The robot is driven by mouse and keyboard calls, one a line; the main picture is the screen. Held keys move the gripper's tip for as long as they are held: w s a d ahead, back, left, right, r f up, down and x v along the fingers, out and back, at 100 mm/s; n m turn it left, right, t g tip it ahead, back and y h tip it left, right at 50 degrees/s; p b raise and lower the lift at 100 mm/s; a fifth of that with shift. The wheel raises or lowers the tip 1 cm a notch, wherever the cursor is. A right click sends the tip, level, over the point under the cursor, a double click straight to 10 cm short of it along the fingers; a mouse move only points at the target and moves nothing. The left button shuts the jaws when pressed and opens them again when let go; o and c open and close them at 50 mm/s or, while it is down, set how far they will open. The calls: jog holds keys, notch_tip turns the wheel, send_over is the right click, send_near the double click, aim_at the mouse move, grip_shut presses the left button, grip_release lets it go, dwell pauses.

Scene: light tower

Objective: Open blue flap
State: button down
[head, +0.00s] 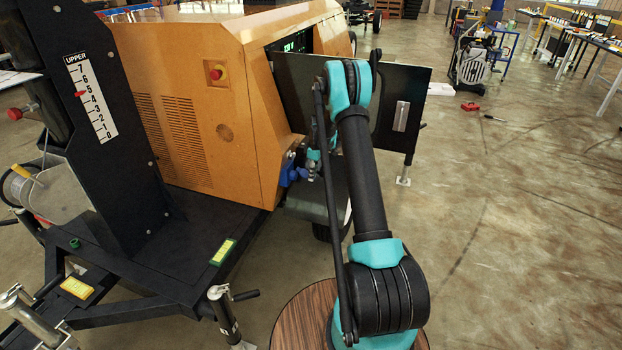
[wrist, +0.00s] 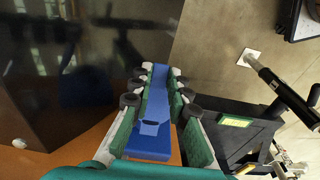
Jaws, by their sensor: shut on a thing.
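The blue flap (head: 291,171) is at the lower right corner of the orange generator housing (head: 205,90) in the head view. In the wrist view the blue flap (wrist: 153,128) lies lengthwise between the two green-padded fingers of my gripper (wrist: 159,76). My gripper is shut on it, with a finger along each side. In the head view my gripper (head: 312,162) is beside the flap, partly hidden by my own arm. What lies behind the flap is hidden.
A dark open panel door (head: 417,90) stands out from the housing behind my arm. A black trailer frame (head: 165,250) with a scale mast (head: 105,130) is at left. A jack leg (head: 224,312) stands near the front.

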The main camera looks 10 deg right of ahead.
aim_at(303, 172)
notch_tip(303, 172, up, 3)
jog(key=g+h, duration=0.1)
jog(key=h, duration=0.1)
jog(key=g+h, duration=0.1)
jog(key=h, duration=0.1)
jog(key=shift+w+a+r+g+h, duration=0.1)
jog(key=shift+r+g+h, duration=0.1)
jog(key=shift+g+h, duration=0.15)
jog(key=shift+r, duration=0.1)
jog(key=c, duration=1.4)
grip_release()
jog(key=shift+c, duration=0.2)
jog(key=v, duration=1.2)
jog(key=shift+w+a, duration=0.1)
